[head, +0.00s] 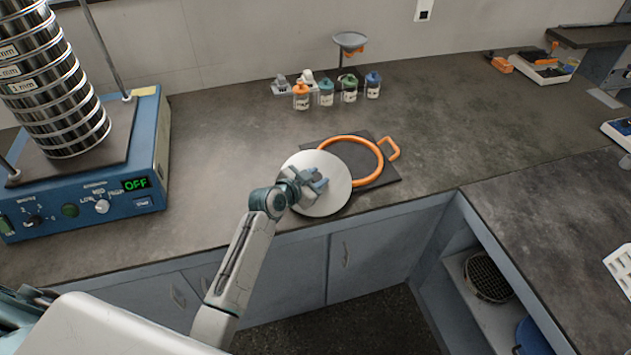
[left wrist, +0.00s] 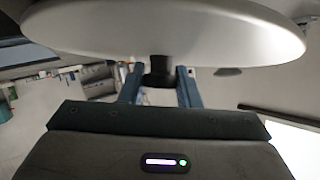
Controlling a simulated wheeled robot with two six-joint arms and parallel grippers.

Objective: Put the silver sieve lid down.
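The silver sieve lid (head: 327,197) is a pale round disc near the front edge of the counter. My left gripper (head: 316,182) is over its middle. In the left wrist view the lid (left wrist: 165,28) fills the top, and its dark knob (left wrist: 159,72) sits between the two fingers of my left gripper (left wrist: 160,85), which look shut on it. The lid covers part of a dark mat (head: 385,167) and of an orange ring with a handle (head: 372,148). The gap between lid and counter is hard to judge. My right gripper is not in view.
A blue shaker (head: 150,150) bearing a tall sieve stack (head: 50,85) stands at the left; its display reads OFF. Several small jars (head: 326,95) stand behind the mat. The counter (head: 220,150) between shaker and lid is clear. An open shelf (head: 470,290) is lower right.

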